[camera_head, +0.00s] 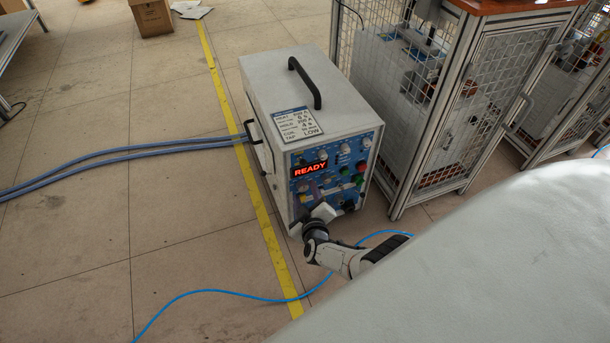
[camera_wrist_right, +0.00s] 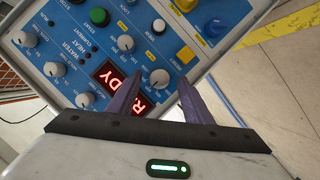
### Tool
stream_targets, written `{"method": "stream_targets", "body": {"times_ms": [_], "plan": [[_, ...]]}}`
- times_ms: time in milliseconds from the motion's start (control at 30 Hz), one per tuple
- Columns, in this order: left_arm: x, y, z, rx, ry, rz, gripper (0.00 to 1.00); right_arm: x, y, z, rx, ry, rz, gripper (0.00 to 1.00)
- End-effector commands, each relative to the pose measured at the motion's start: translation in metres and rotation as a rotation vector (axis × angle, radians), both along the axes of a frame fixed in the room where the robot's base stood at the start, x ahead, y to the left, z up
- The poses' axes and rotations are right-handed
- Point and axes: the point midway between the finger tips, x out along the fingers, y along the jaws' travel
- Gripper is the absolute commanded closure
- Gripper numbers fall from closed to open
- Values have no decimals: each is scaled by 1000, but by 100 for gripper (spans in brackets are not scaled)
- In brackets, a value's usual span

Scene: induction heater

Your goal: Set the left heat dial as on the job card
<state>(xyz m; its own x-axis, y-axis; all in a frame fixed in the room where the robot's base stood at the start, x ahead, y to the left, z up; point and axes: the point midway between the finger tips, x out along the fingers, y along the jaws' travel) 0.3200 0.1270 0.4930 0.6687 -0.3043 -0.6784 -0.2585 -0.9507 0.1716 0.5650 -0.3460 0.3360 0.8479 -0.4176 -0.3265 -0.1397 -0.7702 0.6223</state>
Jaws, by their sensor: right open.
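The heater (camera_head: 305,130) is a pale box with a blue control panel (camera_head: 340,167) and a lit red READY display (camera_head: 310,169). The job card (camera_head: 297,124) lies on its top; LOW is readable, the smaller lines are hard to read. My right gripper (camera_head: 318,198) is at the lower left of the panel. In the right wrist view the panel looks turned over, and my open right gripper (camera_wrist_right: 160,88) has its purple fingers on either side of a grey dial (camera_wrist_right: 160,78), apparently the left heat dial. Contact is unclear. Another grey dial (camera_wrist_right: 126,43) sits beyond it. My left gripper is out of view.
A mesh cage (camera_head: 440,130) stands right of the heater. A blue cable (camera_head: 220,291) crosses the floor.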

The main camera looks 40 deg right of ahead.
Motion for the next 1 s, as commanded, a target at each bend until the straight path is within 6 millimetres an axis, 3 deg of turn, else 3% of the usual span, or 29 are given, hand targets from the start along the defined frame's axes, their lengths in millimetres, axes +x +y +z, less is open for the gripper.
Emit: {"method": "stream_targets", "body": {"times_ms": [233, 500, 1000], "plan": [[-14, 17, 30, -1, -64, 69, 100, -40, 20, 22, 1, 3, 0, 54], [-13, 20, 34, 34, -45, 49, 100, -71, 35, 31, 0, 2, 0, 54], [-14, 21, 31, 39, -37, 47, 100, -76, 38, 30, -1, 0, 1, 54]]}}
